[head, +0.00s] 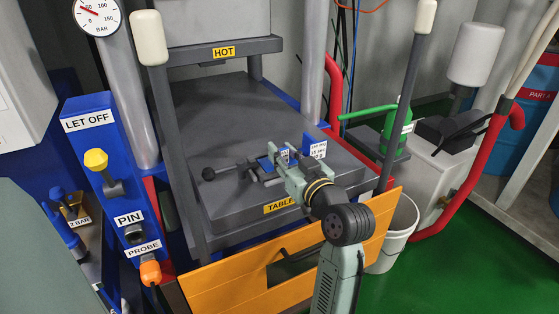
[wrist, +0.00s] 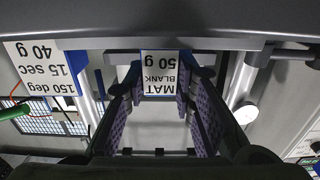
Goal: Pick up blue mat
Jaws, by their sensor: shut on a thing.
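The blue mat (wrist: 160,72) carries a white label reading "MAT BLANK 50 g", upside down in the wrist view. It sits between the purple-padded fingers of my gripper (wrist: 160,88), which is shut on it. In the head view my gripper (head: 277,164) is over the grey table (head: 235,110), near its front right part. Only a small blue part of the mat shows there, partly hidden by the fingers. I cannot tell whether the mat still touches what is under it.
A dark handled piece (head: 225,171) lies left of my gripper. A labelled card (head: 317,149) stands just right of it. Grey posts flank the table, and a "HOT" upper plate (head: 225,51) hangs above. An orange panel (head: 235,280) is in front. A green bottle (head: 396,128) stands right.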

